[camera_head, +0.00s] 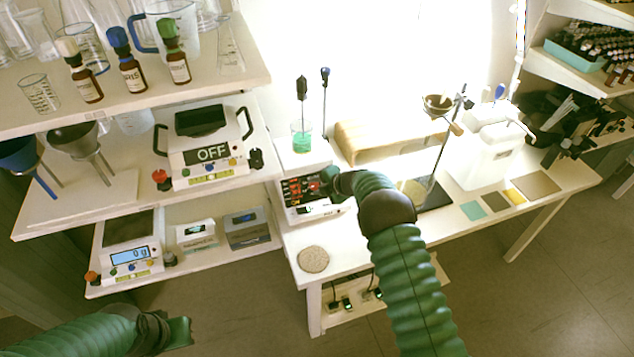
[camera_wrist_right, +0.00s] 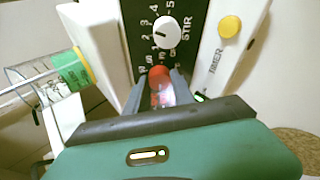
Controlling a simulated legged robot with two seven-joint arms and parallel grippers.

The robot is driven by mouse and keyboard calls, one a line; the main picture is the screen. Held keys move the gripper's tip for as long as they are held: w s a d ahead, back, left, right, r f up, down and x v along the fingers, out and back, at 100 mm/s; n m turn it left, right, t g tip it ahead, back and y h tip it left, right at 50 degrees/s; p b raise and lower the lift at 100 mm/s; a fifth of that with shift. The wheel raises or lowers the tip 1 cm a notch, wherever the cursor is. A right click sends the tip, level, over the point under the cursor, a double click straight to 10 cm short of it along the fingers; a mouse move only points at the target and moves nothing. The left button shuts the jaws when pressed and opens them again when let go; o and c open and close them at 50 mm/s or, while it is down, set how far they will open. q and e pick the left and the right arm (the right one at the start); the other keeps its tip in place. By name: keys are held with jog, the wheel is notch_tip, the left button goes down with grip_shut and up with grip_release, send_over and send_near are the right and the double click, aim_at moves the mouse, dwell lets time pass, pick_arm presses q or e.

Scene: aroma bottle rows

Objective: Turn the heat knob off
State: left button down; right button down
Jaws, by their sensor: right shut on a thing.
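The stirring hot plate (camera_head: 305,209) stands on the white bench in the head view, its dark front panel facing me. In the right wrist view the red heat knob (camera_wrist_right: 159,75) sits on the dark panel, below the white STIR knob (camera_wrist_right: 166,29). My right gripper (camera_head: 328,178) is at the panel; in the wrist view its two grey fingers (camera_wrist_right: 160,88) are shut on the red knob, one on each side. The fingers hide part of the knob and its scale, so its setting cannot be read. My left gripper (camera_head: 178,332) is low at the left, away from the panel; its jaw opening is unclear.
A beaker with green liquid (camera_head: 301,139) stands on the hot plate. A yellow TIMER button (camera_wrist_right: 229,26) is close to the STIR knob. A round cork mat (camera_head: 313,259) lies in front. Shelves with bottles and balances fill the left; a ring stand (camera_head: 443,150) is to the right.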

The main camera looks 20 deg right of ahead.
jog(key=shift+s+f+n+p, duration=0.15)
jog(key=shift+n+p, duration=0.2)
jog(key=shift+n, duration=0.45)
jog(key=shift+g, duration=0.3)
jog(key=c, duration=1.1)
grip_release()
jog(key=shift+r, duration=0.3)
jog(key=v, duration=1.6)
jog(key=shift+s+a+r, duration=0.1)
jog(key=shift+s, duration=0.1)
